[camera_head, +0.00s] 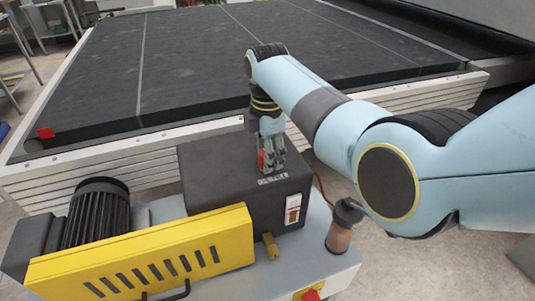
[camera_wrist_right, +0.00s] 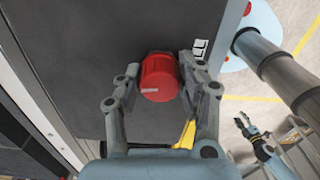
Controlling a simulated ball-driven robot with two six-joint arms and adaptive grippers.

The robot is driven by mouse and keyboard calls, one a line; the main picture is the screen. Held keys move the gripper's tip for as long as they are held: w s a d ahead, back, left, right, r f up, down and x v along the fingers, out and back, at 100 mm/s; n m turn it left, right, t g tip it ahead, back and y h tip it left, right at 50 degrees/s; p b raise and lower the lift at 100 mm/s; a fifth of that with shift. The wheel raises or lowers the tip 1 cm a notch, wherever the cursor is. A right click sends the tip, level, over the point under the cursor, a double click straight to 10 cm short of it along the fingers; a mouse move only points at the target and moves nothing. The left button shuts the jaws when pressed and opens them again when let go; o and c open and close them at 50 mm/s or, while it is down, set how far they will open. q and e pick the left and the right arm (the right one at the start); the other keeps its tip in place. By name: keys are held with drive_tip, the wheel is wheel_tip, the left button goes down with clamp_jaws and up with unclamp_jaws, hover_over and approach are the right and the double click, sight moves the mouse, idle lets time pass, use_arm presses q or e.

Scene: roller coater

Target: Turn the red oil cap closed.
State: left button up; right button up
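The red oil cap (camera_wrist_right: 158,78) stands on the dark box-shaped housing (camera_wrist_right: 75,50), with a pale mark on its face. In the head view the cap (camera_head: 261,160) shows only in part behind my right gripper (camera_head: 271,155). My right gripper (camera_wrist_right: 158,72) is over the cap, one finger on each side. The right-hand finger is very close to the cap. A narrow gap seems to show at the left-hand finger, so contact is unclear. What looks like my left gripper (camera_wrist_right: 243,120) is small and distant in the right wrist view, away from the cap.
A yellow slotted guard (camera_head: 145,260) and a dark ribbed motor (camera_head: 97,212) stand left of the housing. A white switch (camera_head: 292,209) and a brownish bottle (camera_head: 341,235) are on the near right side. A wide black conveyor belt (camera_head: 220,65) lies behind.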

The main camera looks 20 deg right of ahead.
drive_tip(key=c, duration=0.6)
